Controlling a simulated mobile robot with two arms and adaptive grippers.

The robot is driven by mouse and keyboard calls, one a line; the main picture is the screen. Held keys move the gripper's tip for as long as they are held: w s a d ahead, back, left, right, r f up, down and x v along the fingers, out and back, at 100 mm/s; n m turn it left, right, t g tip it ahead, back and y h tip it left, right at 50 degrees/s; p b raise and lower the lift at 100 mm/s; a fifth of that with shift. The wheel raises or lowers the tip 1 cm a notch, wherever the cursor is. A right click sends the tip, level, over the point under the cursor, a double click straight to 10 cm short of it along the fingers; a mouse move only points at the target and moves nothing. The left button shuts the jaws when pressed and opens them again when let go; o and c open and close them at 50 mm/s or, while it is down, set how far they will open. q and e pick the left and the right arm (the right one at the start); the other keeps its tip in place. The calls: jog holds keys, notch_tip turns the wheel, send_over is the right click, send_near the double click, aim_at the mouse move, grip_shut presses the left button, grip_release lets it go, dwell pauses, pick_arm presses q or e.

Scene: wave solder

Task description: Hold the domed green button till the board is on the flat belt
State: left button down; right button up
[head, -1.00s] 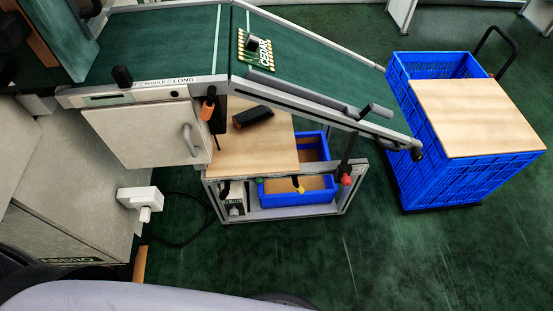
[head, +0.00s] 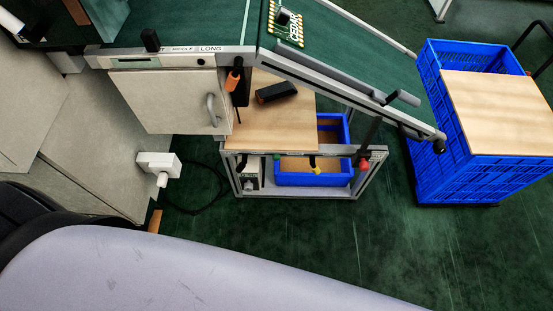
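The green circuit board (head: 293,26) with white lettering and a dark block lies on the sloped green belt (head: 350,60), close beside its joint with the flat belt (head: 200,22). The flat belt runs to the left of that joint. A small green knob-like part (head: 276,157) shows on the front of the lower frame; it is too small to tell whether it is the domed button. Neither of my grippers is in the head view.
A wooden shelf (head: 285,130) holds a black item (head: 277,93). Blue bins stand below (head: 312,179) and at right (head: 480,180). Green floor (head: 320,230) is clear in front.

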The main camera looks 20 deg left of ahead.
grip_shut()
jog(key=shift+d, duration=0.1)
dwell(1.4)
